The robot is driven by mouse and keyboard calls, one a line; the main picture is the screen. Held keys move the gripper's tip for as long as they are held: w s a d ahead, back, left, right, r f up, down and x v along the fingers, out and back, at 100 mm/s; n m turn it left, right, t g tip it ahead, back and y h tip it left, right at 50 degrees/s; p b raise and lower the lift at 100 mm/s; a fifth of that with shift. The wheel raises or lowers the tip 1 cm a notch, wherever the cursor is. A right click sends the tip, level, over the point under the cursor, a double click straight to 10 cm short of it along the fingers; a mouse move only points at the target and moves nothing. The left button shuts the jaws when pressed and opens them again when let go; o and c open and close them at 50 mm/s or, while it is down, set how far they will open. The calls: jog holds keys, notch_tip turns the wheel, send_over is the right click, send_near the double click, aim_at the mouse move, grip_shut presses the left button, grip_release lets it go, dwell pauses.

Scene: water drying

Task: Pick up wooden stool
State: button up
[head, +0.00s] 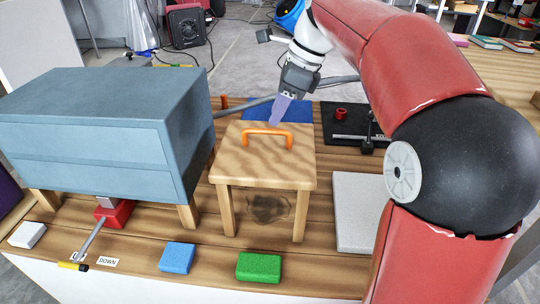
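A small wooden stool (233,168) stands upright on the wooden table in the head view, right of the blue-grey cabinet. It has a square top and wooden legs. An orange handle (267,132) is fixed across its top near the back edge. My gripper (277,121) points down just above and behind the orange handle. Its fingers look like a purple-grey tip close to the handle. I cannot tell whether they touch it or whether they are open. A dark wet-looking stain (270,207) lies on the table under the stool.
A blue-grey cabinet (85,150) on wooden legs stands close to the stool's left. A blue sponge (176,257) and a green sponge (259,267) lie in front. A white board (357,205) lies to the right. A black plate with a stand (345,135) is behind right.

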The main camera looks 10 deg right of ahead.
aim_at(267, 131)
jog(key=b+x, duration=0.1)
jog(key=x, duration=0.6)
jog(key=shift+b, duration=0.35)
grip_shut()
jog(key=shift+d, duration=0.1)
dwell(0.8)
jog(key=shift+r, duration=0.15)
